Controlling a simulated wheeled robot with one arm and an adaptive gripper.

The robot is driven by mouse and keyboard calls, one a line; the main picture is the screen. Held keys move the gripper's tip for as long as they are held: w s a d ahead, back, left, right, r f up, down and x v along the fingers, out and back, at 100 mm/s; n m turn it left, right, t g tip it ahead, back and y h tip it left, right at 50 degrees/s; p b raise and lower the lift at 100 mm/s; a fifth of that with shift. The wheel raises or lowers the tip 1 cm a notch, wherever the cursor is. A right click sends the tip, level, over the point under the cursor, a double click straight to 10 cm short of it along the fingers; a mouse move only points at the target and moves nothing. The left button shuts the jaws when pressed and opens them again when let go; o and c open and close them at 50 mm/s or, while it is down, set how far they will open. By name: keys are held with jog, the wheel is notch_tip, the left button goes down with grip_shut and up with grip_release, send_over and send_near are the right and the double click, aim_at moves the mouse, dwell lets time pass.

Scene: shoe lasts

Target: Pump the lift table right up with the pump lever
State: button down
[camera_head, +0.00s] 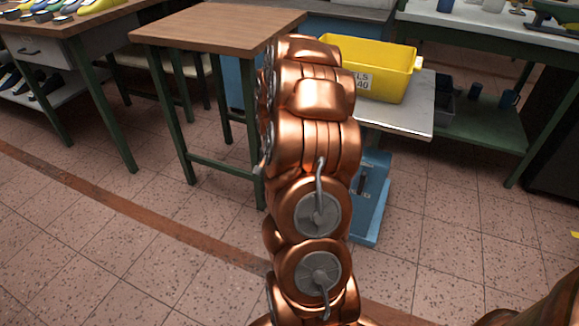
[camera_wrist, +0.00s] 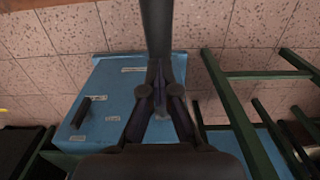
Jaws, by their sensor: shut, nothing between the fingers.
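The lift table has a grey steel top (camera_head: 415,105) and a blue base (camera_head: 372,205), partly hidden behind my arm in the head view. A yellow crate (camera_head: 385,70) stands on the top. The blue body also shows in the wrist view (camera_wrist: 110,85), with small labels and a dark slot. In the wrist view my gripper (camera_wrist: 160,70) is shut and empty in front of the blue body. A dark bar (camera_wrist: 157,25), which looks like the pump lever, runs from the upper edge down to the fingertips. I cannot tell whether they touch. My arm hides my gripper in the head view.
A wooden-topped table (camera_head: 215,28) with green legs stands left of the lift table. A bench (camera_head: 65,25) with shoe lasts is at the far left. A green-framed workbench (camera_head: 480,35) is at the back right. The tiled floor (camera_head: 130,230) in front is clear.

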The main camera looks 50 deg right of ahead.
notch_tip(320, 180, down, 7)
jog(key=a+b, duration=0.1)
jog(key=a, duration=0.1)
jog(key=shift+s, duration=0.4)
jog(key=shift+a, duration=0.1)
jog(key=shift+f, duration=0.1)
jog(key=r+p, duration=0.1)
jog(key=r, duration=0.2)
jog(key=d+r+p, duration=0.1)
jog(key=r, duration=0.3)
jog(key=d+r+p, duration=0.1)
jog(key=r, duration=0.3)
jog(key=shift+w+d+r, duration=0.2)
jog(key=shift+w+r, duration=0.05)
jog(key=shift+w, duration=0.15)
dwell(0.6)
